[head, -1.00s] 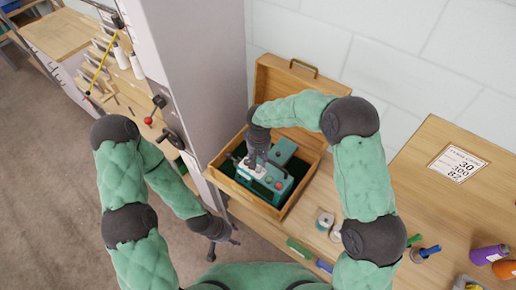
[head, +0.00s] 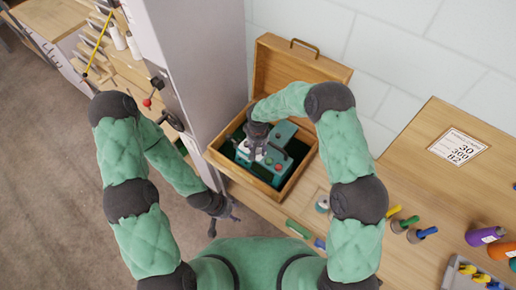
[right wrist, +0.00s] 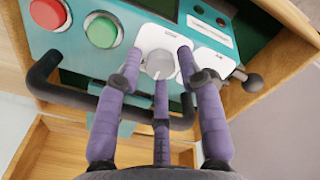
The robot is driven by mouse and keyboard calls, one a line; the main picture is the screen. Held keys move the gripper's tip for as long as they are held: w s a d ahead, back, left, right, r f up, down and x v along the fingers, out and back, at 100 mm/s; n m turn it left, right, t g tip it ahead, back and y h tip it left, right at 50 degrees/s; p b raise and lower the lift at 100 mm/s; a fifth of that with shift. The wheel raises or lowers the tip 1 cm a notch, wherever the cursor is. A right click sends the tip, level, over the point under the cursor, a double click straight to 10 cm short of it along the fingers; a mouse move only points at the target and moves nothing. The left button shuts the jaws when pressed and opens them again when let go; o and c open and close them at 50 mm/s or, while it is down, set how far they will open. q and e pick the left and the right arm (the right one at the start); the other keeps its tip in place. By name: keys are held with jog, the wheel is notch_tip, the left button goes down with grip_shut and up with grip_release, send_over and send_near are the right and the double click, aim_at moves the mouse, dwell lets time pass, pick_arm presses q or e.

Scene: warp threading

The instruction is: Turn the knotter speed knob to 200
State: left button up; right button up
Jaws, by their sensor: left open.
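The knotter is a teal machine (head: 283,133) inside an open wooden box. In the right wrist view its face (right wrist: 100,60) shows a grey round knob (right wrist: 160,65) on a white plate (right wrist: 152,40). My right gripper (head: 250,157) is over the machine. In the right wrist view its purple-grey fingers (right wrist: 159,62) are spread around the knob, with gaps on both sides; whether any finger touches it is unclear. The knob's scale is too small to read. My left gripper (head: 225,222) hangs open and empty, low beside the grey column.
The wooden box (head: 226,169) has its lid raised behind. A red button (right wrist: 48,13), a green button (right wrist: 101,31) and a dark bar handle (right wrist: 40,75) sit near the knob. A card (head: 458,146) reads 30, 300, 82. Spools and coloured-handled tools stand on the bench at right.

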jog(key=shift+f, duration=0.1)
grip_shut()
jog(key=shift+n, duration=0.4)
jog(key=shift+f+n+b, duration=0.1)
jog(key=shift+n+b, duration=0.5)
jog(key=n+b, duration=0.1)
jog(key=n, duration=0.1)
jog(key=shift+n, duration=0.3)
jog(key=n+b, duration=0.1)
jog(key=n, duration=0.4)
jog(key=shift+n, duration=0.3)
